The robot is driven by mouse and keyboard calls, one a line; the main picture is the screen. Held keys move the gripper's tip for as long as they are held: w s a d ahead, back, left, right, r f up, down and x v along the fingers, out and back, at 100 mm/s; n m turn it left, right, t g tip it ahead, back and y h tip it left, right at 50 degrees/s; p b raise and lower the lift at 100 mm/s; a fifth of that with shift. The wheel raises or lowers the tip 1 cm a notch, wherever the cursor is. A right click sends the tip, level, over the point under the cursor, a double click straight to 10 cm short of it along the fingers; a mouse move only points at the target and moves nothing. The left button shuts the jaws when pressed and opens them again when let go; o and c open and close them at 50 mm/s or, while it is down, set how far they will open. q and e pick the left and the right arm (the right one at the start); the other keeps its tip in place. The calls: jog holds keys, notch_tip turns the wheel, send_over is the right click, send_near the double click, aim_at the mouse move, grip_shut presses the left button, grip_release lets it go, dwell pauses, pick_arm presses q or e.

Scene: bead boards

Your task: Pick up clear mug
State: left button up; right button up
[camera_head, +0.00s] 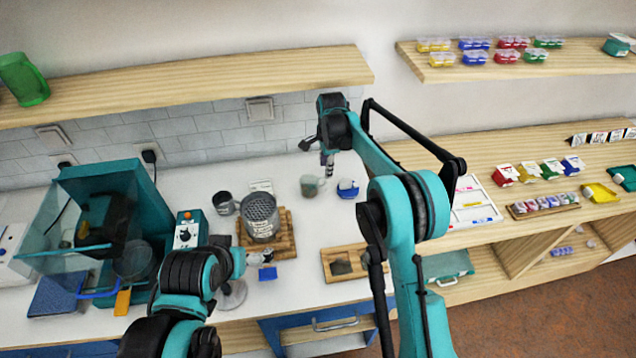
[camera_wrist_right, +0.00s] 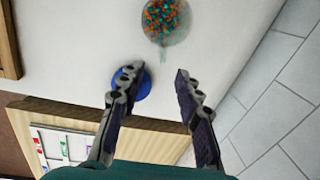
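The clear mug (camera_head: 312,186) stands upright on the white counter. In the right wrist view the clear mug (camera_wrist_right: 166,20) is at the top edge, cut off, with orange and teal beads in it. My right gripper (camera_head: 328,163) hangs above the counter close to the mug. In the wrist view my right gripper (camera_wrist_right: 157,80) is open and empty, with the mug beyond its fingertips and not between them. My left arm reaches in at the lower left; its gripper's fingers cannot be made out.
A blue-and-white item (camera_head: 348,188) stands right of the mug; its blue part (camera_wrist_right: 138,84) shows behind one finger. A large metal can (camera_head: 261,216) on a wooden board and a grey cup (camera_head: 224,203) stand left. A wooden tray (camera_head: 335,277) lies in front.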

aim_at(314, 185)
notch_tip(314, 185, down, 3)
jog(key=shift+w+r+b, duration=0.15)
jog(key=shift+b, duration=0.15)
jog(key=f, duration=0.1)
jog(key=f+b, duration=0.1)
jog(key=f, duration=0.1)
jog(key=w+f, duration=0.1)
jog(key=f, duration=0.1)
jog(key=shift+a, duration=0.15)
jog(key=shift+s, duration=0.1)
jog(key=shift+c, duration=1.1)
grip_shut()
